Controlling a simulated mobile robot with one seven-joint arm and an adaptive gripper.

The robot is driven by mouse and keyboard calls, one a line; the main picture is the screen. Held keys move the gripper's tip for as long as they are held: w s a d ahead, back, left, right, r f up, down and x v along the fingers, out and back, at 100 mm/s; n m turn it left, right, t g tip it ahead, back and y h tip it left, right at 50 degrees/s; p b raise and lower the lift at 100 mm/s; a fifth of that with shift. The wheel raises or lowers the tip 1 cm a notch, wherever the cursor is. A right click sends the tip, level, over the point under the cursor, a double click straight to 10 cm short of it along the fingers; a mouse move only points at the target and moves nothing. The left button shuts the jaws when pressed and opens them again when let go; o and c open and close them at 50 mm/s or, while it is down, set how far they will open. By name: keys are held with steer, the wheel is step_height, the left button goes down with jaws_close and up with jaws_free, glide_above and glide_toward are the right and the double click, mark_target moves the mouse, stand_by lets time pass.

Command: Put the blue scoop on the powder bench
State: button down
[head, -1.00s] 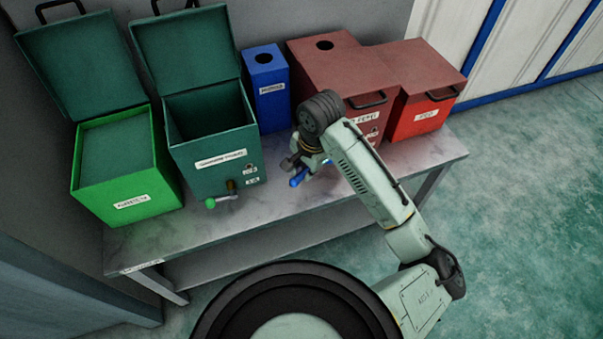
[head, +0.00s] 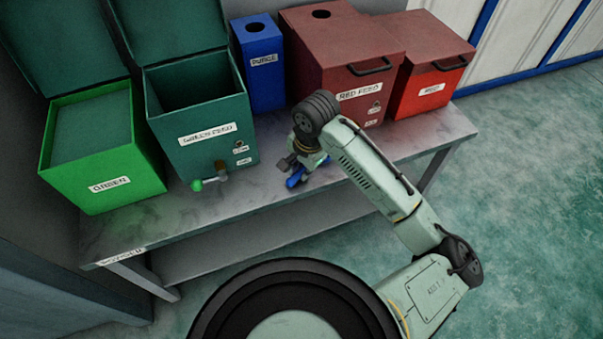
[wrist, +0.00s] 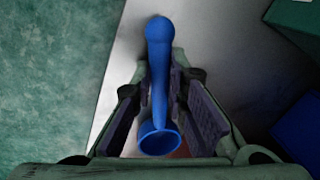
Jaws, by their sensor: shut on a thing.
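The blue scoop (head: 296,178) is held in my gripper (head: 298,166) at the front middle of the powder bench (head: 185,215). In the wrist view the scoop (wrist: 158,75) lies lengthwise between the two dark finger pads of my gripper (wrist: 163,85), its rounded end outward and its open cup toward the camera. The gripper is shut on it. The pale bench top (wrist: 215,50) shows behind the scoop. I cannot tell whether the scoop touches it. My wrist hides part of the scoop in the head view.
Along the bench stand a green bin (head: 105,170), a dark green feed bin with open lid (head: 205,135) and a green-ended tap (head: 210,180), a blue purge box (head: 262,65), a red feed bin (head: 345,85) and a red bin (head: 430,85). Bench front left and right end are clear.

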steer(key=shift+r, duration=0.15)
steer(key=c, duration=1.6)
jaws_free()
steer(key=r, duration=0.4)
steer(key=s+d+r, duration=0.1)
steer(key=r, duration=0.3)
steer(key=r+p, duration=0.1)
steer(key=r, duration=0.2)
steer(key=shift+s+d+r, duration=0.15)
steer(key=shift+s+r, duration=0.25)
